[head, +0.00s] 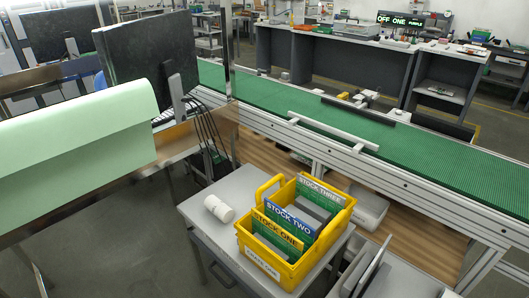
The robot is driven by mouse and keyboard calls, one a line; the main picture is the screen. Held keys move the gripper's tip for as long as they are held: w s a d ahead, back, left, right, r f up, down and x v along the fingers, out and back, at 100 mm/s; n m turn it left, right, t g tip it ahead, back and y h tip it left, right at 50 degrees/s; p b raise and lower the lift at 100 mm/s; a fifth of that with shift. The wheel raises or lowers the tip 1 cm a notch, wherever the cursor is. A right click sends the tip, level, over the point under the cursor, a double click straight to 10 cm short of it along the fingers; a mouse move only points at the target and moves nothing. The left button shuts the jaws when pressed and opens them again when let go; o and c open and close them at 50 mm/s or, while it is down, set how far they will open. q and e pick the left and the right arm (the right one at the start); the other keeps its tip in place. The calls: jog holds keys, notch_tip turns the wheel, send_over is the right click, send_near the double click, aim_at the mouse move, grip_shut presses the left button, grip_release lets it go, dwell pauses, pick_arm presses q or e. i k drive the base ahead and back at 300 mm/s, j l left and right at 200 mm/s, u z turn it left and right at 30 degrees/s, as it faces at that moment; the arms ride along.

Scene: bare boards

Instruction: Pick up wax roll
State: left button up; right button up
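A small white roll (219,208), which looks like the wax roll, lies on its side on the grey top of a cabinet (205,235). It is left of a yellow crate (284,277) and apart from it. The whole roll shows, with nothing in front of it. Neither of my grippers can be made out in the head view.
The yellow crate has a raised handle and holds cards marked STOCK ONE, STOCK TWO and STOCK THREE. A green conveyor (270,112) with metal rails runs behind. A pale green sheet (75,135) and a black monitor (148,60) stand at left. Grey upright panels (368,270) are at lower right.

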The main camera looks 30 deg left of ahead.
aim_at(217, 207)
jog(key=u, duration=1.25)
jog(key=z, duration=2.2)
jog(key=u, duration=2.1)
jog(key=j, duration=0.1)
jog(key=i+u, duration=0.05)
